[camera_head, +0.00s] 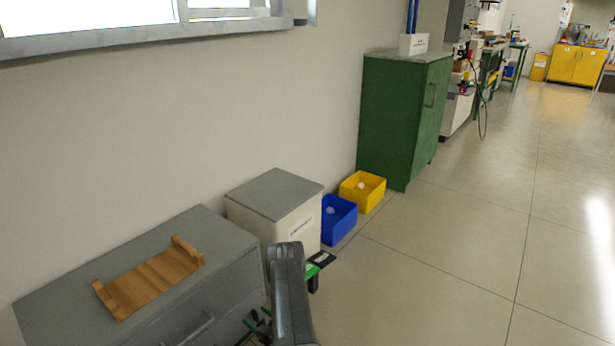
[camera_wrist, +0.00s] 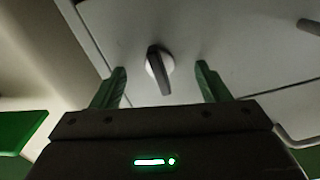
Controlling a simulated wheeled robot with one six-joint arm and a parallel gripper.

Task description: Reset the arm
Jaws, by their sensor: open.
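My gripper (camera_wrist: 161,68) shows in the wrist view with its two green fingers spread apart. It is open and nothing is clamped in it. A dark knob on a pale round base (camera_wrist: 160,68) shows between and beyond the fingertips, on a light grey panel (camera_wrist: 240,40). Neither finger appears to touch the knob, but the distance to it is hard to tell. In the head view my arm rises at the bottom middle, beside the front of the grey cabinet (camera_head: 228,292). The gripper is mostly hidden there behind the arm.
A wooden tray (camera_head: 150,284) lies on the grey cabinet. A white cabinet (camera_head: 297,233) with a grey top stands behind it. Blue (camera_head: 340,222) and yellow (camera_head: 364,198) bins each hold a pale round item. A green cabinet (camera_head: 392,120) stands beyond. The floor at right is clear.

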